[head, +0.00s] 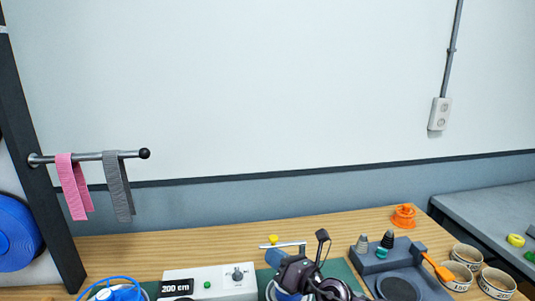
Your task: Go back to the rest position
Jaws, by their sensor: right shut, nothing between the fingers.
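My left gripper is not in view. A pink strap (73,187) and a grey strap (118,187) hang side by side over a metal rail (95,157) at the left, well away from the right gripper.
On the wooden bench (130,252) are a white box (215,283) reading 200 cm, a grey tray with small parts (432,262), an orange object (403,217) and several bowls (463,256). A dark post (42,190) stands at the left.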

